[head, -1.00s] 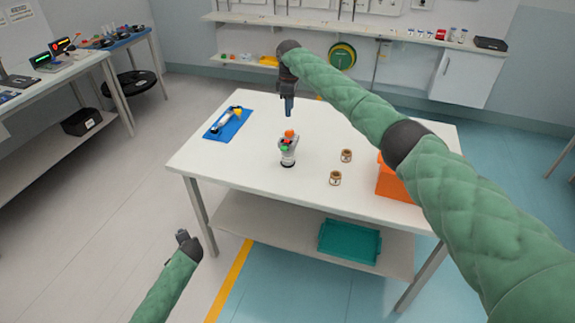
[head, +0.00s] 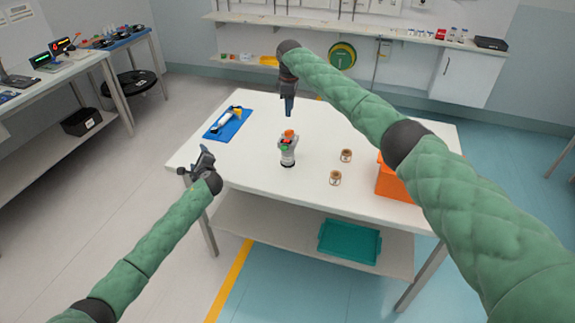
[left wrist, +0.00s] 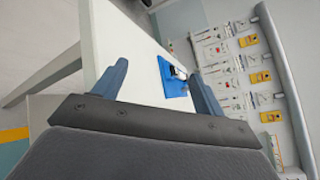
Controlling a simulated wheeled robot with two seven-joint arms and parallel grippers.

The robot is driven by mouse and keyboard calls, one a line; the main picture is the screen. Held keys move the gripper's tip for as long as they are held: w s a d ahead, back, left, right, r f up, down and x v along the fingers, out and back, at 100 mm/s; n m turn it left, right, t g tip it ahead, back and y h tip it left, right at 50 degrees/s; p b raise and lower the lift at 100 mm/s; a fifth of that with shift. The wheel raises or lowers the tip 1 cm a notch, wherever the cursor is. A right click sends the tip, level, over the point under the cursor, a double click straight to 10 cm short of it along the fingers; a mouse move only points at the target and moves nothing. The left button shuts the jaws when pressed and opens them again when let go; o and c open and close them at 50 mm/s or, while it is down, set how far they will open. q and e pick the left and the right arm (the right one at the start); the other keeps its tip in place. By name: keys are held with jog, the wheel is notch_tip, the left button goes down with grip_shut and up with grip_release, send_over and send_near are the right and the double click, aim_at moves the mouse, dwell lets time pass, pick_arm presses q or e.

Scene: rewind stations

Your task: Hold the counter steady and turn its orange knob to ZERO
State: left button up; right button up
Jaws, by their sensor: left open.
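The counter (head: 287,153) stands upright on the white table, a small grey and white device with a black base and a green spot. Its orange knob (head: 289,133) is on top. My right gripper (head: 288,108) points down just above the knob, apart from it; whether its jaws are open is too small to tell. My left gripper (head: 196,162) is at the table's left front edge, left of the counter and not touching it. In the left wrist view the left gripper (left wrist: 158,85) is open and empty, and the counter is not seen there.
The white table (head: 240,180) has a blue mat (head: 215,130) with a white and yellow item at the back left. Two small brown jars (head: 346,155) (head: 335,178) and an orange box (head: 392,183) are at right. A teal tray (head: 350,242) lies on the lower shelf.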

aim_at(288, 151)
pick_arm(q)
jog(key=d+m+h, duration=0.1)
jog(key=d+m, duration=0.1)
jog(key=d, duration=0.5)
jog(key=d+f+m+t+h, duration=0.1)
jog(key=d+m, duration=0.1)
jog(key=d, duration=0.4)
jog(key=d+m+t+h, duration=0.1)
jog(key=d+m, duration=0.1)
jog(key=d, duration=0.5)
jog(key=shift+d+f+m, duration=0.3)
jog(key=shift+d+f, duration=0.05)
jog(key=shift+f, duration=0.05)
jog(key=d+m+h, duration=0.1)
jog(key=d+m, duration=0.1)
jog(key=d, duration=0.2)
jog(key=d+m+t+h, duration=0.1)
jog(key=d+m, duration=0.1)
jog(key=d, duration=0.2)
jog(key=s+d+m+h, duration=0.1)
jog(key=d+m, duration=0.1)
jog(key=d, duration=0.2)
jog(key=shift+s+m+h, duration=0.1)
jog(key=shift+m+h, duration=0.2)
jog(key=shift+m, duration=0.1)
jog(key=shift+d+f+m+t+h, duration=0.15)
jog(key=shift+d+m+t+h, duration=0.35)
jog(key=shift+m, duration=0.6)
jog(key=shift+w+d, duration=0.2)
jog(key=shift+w, duration=3.8)
